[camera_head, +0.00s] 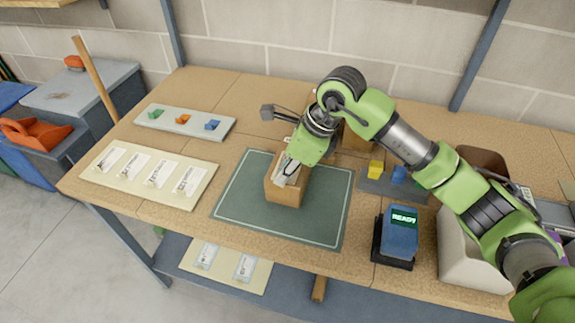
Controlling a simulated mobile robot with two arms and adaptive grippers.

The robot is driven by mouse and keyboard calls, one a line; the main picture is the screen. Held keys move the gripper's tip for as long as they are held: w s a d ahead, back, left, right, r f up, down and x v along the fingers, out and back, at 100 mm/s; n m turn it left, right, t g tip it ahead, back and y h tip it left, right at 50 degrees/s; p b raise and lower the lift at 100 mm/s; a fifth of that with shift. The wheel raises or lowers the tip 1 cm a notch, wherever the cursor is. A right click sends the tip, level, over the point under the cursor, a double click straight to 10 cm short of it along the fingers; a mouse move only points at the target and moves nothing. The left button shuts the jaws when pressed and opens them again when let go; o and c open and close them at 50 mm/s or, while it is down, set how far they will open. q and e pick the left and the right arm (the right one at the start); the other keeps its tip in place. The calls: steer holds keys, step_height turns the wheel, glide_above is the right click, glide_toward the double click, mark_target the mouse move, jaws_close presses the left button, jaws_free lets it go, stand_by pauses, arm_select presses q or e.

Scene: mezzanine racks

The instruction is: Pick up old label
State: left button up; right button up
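A small brown cardboard box (273,187) stands on the green mat (324,214) in the middle of the table. A whitish label (280,179) shows on the box, partly covered by my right gripper. My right gripper (289,166) reaches down from the upper right, with its fingers at the top of the box, at or very near the label. The fingers are small and overlap the box, so I cannot tell if they are shut or hold the label. My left gripper is not in view.
A cream board with several white labels (201,195) lies at the left, with a tray of coloured pieces (216,134) behind it. A blue device reading READY (401,237) stands at the right, near a pale bin (455,258). Another box (354,143) is behind my wrist.

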jaws_close()
steer(key=shift+r, duration=0.1)
steer(key=shift+w+r+b, duration=0.1)
steer(key=shift+r+b, duration=0.4)
steer(key=s+a+r+b, duration=0.2)
steer(key=s+a+r, duration=0.1)
steer(key=s+r, duration=0.3)
steer(key=s+a+r+b, duration=0.1)
steer(key=s+a+r, duration=0.3)
steer(key=r, duration=0.5)
steer(key=shift+s+b, duration=0.35)
steer(key=shift+s, duration=0.75)
